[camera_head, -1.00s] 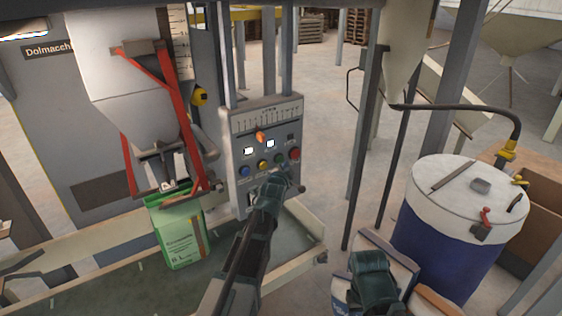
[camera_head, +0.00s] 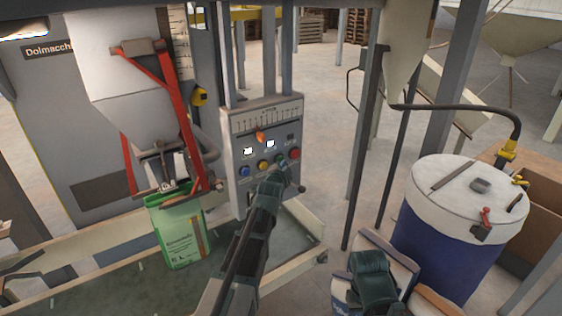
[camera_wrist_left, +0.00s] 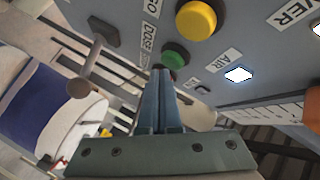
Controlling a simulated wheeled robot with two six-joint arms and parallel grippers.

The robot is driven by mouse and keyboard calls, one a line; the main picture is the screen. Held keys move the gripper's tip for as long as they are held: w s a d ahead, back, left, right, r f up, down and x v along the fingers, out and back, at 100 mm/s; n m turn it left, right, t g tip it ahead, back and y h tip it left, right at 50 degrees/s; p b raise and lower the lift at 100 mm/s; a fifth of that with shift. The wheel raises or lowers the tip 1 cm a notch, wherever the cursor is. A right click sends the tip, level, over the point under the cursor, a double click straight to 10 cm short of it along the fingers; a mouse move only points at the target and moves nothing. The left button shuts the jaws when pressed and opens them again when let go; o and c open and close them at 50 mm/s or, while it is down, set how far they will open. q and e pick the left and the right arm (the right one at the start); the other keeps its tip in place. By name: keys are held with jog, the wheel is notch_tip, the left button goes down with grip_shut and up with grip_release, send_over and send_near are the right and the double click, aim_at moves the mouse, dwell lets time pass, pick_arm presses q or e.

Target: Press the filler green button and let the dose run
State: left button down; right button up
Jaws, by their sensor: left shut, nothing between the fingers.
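The filler's grey control panel (camera_head: 265,135) stands in the middle of the head view. Its green button (camera_head: 281,159) sits between a yellow button (camera_head: 262,164) and a red one (camera_head: 294,154). My left gripper (camera_head: 282,174) is shut and empty, just below the green button. In the left wrist view the shut fingertips (camera_wrist_left: 161,74) lie right at the edge of the green button (camera_wrist_left: 175,57); I cannot tell whether they touch it. A green sack (camera_head: 180,235) hangs upright under the filler spout (camera_head: 165,168).
A blue button (camera_head: 244,171) and an orange knob (camera_head: 260,137) are also on the panel. A dark peg (camera_wrist_left: 103,30) sticks out near the buttons in the wrist view. A blue drum with a white lid (camera_head: 468,190) stands at the right.

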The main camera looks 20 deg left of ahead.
pick_arm(q)
jog(key=shift+w+a, duration=0.3)
jog(key=shift+a, duration=0.1)
dwell(0.8)
jog(key=shift+s+d, duration=0.6)
jog(key=shift+d, duration=0.2)
jog(key=shift+s+d, duration=0.95)
jog(key=shift+d, duration=0.25)
jog(key=shift+s+d, duration=0.9)
jog(key=shift+d, duration=0.25)
